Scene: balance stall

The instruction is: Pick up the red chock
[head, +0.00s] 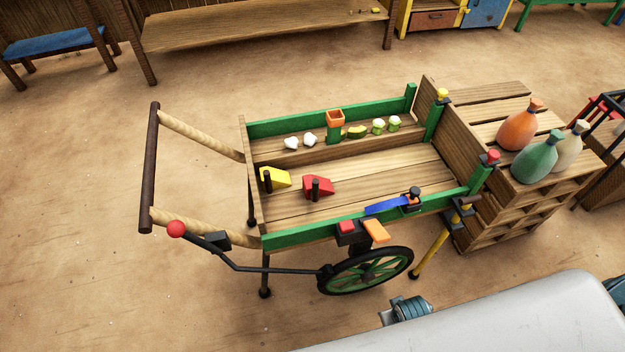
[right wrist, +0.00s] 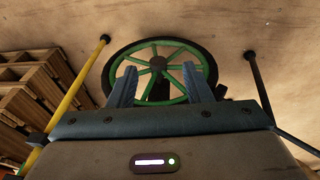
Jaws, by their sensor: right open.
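The red chock (head: 325,184) is a wedge with a dark upright handle, lying on the wooden bed of the handcart (head: 400,163). A yellow chock (head: 279,176) with a similar dark handle lies to its left, a little apart. My right gripper (right wrist: 158,90) is open and empty in the right wrist view, its two blue-grey fingers apart in front of the cart's green-spoked wheel (right wrist: 174,54). It is low outside the cart, away from the red chock. The red chock is not in the right wrist view. My left gripper is not in view.
Green side rails (head: 285,238) edge the bed. A red-knobbed lever (head: 250,266), an orange block (head: 376,231) and a blue piece (head: 385,206) are on the near side. Small white and green pieces line the far side. Bottles (head: 537,157) stand on crates at right. The bed's middle is clear.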

